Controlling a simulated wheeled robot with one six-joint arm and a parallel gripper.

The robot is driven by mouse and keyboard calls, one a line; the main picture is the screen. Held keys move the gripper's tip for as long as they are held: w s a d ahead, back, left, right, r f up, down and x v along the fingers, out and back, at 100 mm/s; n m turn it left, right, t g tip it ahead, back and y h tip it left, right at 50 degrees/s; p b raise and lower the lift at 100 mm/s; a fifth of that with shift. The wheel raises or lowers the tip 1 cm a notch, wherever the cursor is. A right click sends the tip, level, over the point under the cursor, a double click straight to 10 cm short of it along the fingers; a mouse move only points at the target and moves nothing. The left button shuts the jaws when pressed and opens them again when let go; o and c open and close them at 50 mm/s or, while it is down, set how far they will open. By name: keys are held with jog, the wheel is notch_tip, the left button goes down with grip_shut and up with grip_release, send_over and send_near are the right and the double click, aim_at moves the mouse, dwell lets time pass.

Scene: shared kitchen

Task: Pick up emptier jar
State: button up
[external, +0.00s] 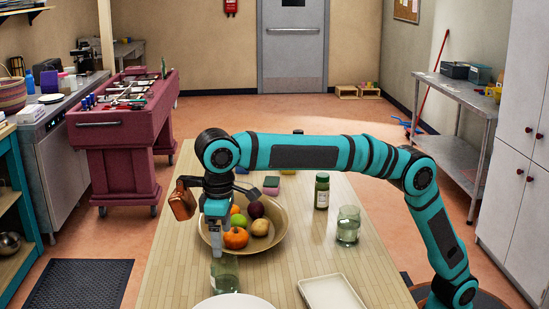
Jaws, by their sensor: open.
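A greenish glass jar (225,277) stands upright near the front edge of the table, left of the middle. My gripper (217,250) points down at the top of this jar and is open. The fingers hide part of the jar's top, and I cannot tell whether they touch it. A second jar (322,191), dark green with a dark lid and a pale label, stands upright farther back, right of the bowl. The contents of both jars are too small to compare.
A wide bowl (276,246) of fruit sits just behind and right of my gripper. A clear drinking glass (347,228) stands right of the bowl. A white plate (236,304) and a pale rectangular tray (331,293) lie at the front. The table's left strip (175,260) is clear.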

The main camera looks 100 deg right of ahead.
aim_at(223, 261)
jog(key=shift+d+f, duration=0.2)
jog(key=shift+f, duration=2.1)
jog(key=shift+d+f, duration=0.15)
jog(key=shift+f, duration=2.1)
jog(key=c, duration=1.3)
jog(key=shift+r, duration=0.15)
